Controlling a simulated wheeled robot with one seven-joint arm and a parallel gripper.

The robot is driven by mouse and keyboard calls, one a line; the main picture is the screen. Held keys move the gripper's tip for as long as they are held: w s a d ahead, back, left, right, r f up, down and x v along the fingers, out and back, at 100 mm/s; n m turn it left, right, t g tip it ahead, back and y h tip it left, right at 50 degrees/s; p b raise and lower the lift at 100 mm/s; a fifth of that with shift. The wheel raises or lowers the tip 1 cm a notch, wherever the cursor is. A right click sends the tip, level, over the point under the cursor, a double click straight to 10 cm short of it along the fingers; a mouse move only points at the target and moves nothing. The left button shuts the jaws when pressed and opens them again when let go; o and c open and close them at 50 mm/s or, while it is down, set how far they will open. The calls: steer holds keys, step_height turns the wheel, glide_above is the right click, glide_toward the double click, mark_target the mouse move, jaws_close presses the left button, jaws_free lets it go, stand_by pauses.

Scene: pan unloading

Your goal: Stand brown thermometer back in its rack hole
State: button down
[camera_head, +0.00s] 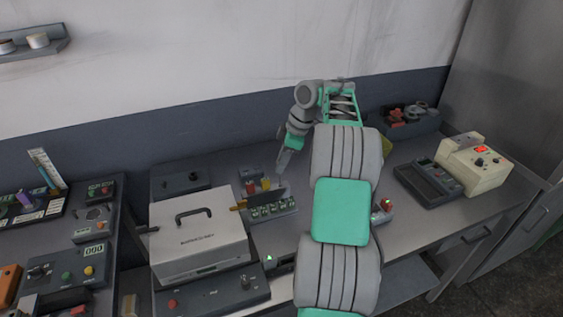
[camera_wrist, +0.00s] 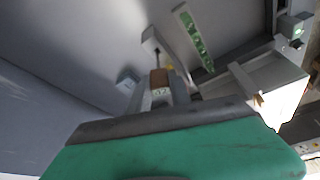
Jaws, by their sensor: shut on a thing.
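My gripper (camera_head: 283,164) reaches down over the bench behind the rack in the head view. In the wrist view my gripper (camera_wrist: 160,92) is shut on a small brown block, which I take to be the head of the brown thermometer (camera_wrist: 159,78). The rest of the thermometer is not clearly seen. The rack (camera_head: 272,209), a grey block with green labels on its front, stands right of the white box. Its green-labelled strip also shows in the wrist view (camera_wrist: 194,36). The rack's holes are too small to make out.
A white box with a black handle (camera_head: 197,236) stands close left of the rack. Red and yellow pieces (camera_head: 265,184) stand behind the rack. A brownish-yellow bar (camera_head: 238,207) juts out at its left end. A beige device (camera_head: 474,163) sits far right.

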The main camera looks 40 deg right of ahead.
steer(key=shift+f+b, duration=2.65)
steer(key=shift+f, duration=0.35)
stand_by(1.5)
steer(key=c, duration=1.1)
jaws_free()
steer(key=p+v, duration=0.4)
steer(key=v, duration=0.4)
steer(key=shift+p, duration=0.35)
steer(key=shift+f, duration=0.15)
